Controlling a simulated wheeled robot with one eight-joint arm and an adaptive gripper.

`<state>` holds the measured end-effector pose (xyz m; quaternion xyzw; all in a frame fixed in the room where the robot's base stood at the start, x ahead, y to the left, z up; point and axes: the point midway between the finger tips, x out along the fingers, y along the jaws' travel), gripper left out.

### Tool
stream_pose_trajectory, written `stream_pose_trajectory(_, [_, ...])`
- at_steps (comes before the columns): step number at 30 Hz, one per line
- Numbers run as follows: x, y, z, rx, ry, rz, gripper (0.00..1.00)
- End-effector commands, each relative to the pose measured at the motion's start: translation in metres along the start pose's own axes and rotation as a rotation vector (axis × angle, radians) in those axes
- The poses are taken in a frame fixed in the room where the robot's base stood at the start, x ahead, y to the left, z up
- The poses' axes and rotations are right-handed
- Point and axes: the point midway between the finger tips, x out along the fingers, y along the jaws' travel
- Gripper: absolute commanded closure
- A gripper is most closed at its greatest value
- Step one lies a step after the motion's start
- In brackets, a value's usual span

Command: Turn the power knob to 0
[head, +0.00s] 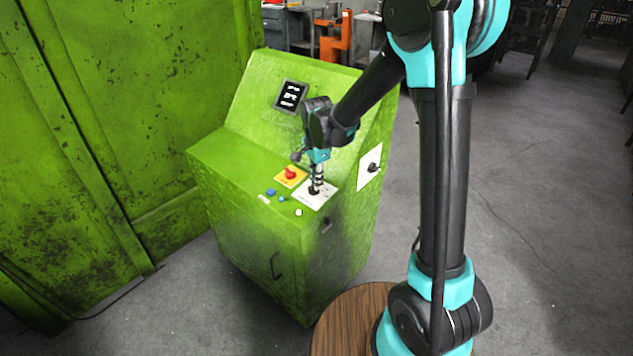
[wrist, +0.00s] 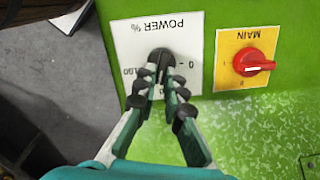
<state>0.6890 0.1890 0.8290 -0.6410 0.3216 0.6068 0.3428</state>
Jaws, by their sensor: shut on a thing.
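The black power knob (wrist: 160,56) sits on a white plate (wrist: 194,32) marked POWER %, which appears upside down in the wrist view. A 0 mark lies just right of the knob and a larger number lies to its left. My gripper (wrist: 163,82) is shut on the power knob, with its fingers on either side. The fingers hide part of the knob, and I cannot tell exactly where it points. In the head view my gripper (head: 315,188) reaches down onto the white plate (head: 325,199) on the green console.
A red MAIN switch (wrist: 253,62) on a yellow plate is close beside the power plate. The green console (head: 245,165) also bears small buttons (head: 281,198), a display (head: 291,96) and a side switch (head: 373,168). A large green machine wall (head: 100,130) stands left.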

Motion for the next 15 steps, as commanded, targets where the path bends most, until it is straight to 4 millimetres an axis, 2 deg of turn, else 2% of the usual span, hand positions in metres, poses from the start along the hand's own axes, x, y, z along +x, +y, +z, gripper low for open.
stream_pose_trajectory(15, [0.0, -0.007, 0.0016, -0.486, 0.0, 0.059, 1.0])
